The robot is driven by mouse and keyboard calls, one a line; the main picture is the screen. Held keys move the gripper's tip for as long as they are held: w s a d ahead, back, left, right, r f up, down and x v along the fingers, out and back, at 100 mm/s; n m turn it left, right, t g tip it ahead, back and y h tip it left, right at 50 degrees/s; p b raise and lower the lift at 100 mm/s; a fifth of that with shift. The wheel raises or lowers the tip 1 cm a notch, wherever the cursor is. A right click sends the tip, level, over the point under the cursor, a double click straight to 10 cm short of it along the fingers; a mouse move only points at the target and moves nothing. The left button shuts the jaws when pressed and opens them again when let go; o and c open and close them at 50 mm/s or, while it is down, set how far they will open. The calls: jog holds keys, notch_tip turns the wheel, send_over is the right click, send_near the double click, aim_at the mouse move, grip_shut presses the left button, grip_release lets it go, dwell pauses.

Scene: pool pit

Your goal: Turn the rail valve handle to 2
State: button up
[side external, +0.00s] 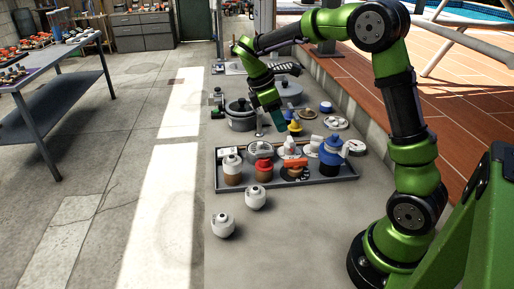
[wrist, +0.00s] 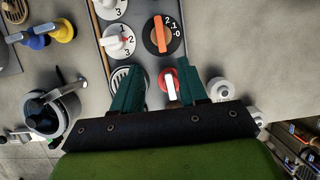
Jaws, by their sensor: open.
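No label marks which valve is the rail valve. An orange handle (wrist: 160,34) on a black dial with 2, 1 and 0 stands in the tray; it also shows in the side view (side external: 296,162). A red knob with a white bar (wrist: 170,85) shows between my fingers, near the right one. My gripper (wrist: 157,68) is open, its teal fingers apart and holding nothing. In the side view my gripper (side external: 277,125) hangs behind the tray.
The grey tray (side external: 290,184) holds several other valves, including a tall blue one (side external: 331,152). Two white valves (side external: 222,225) stand in front of it. A lidded pot (side external: 241,116) and a yellow handle (side external: 294,128) stand behind.

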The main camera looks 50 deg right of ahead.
aim_at(296, 160)
jog(key=x, duration=1.4)
jog(key=shift+s+f, duration=0.1)
jog(key=shift+f, duration=0.25)
jog(key=shift+c, duration=0.4)
grip_shut()
